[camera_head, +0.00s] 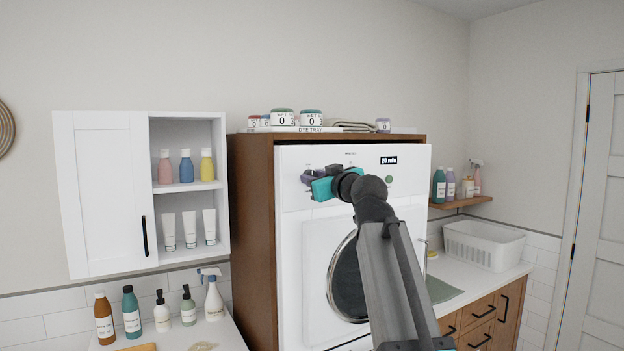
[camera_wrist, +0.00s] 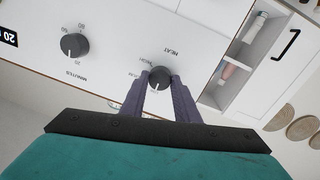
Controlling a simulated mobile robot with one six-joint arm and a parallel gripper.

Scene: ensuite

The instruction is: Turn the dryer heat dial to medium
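The dryer (camera_head: 310,230) is white and stands in a brown wooden cabinet. Its heat dial (camera_wrist: 160,76) is a dark round knob under upside-down HEAT lettering in the wrist view. A pale mark on the dial is toward the bottom of the wrist view; the setting is too small to read surely. My gripper (camera_wrist: 160,77) has one purple-grey finger on each side of the dial, close against it. In the head view my gripper (camera_head: 306,178) is at the upper left of the dryer front and hides the dial.
A minutes dial (camera_wrist: 75,45) is beside the heat dial. The display (camera_head: 389,160) reads 20 min. A white cabinet (camera_head: 105,195) with bottles is left of the dryer. Small jars (camera_head: 282,117) stand on top. A white basket (camera_head: 484,244) is on the right counter.

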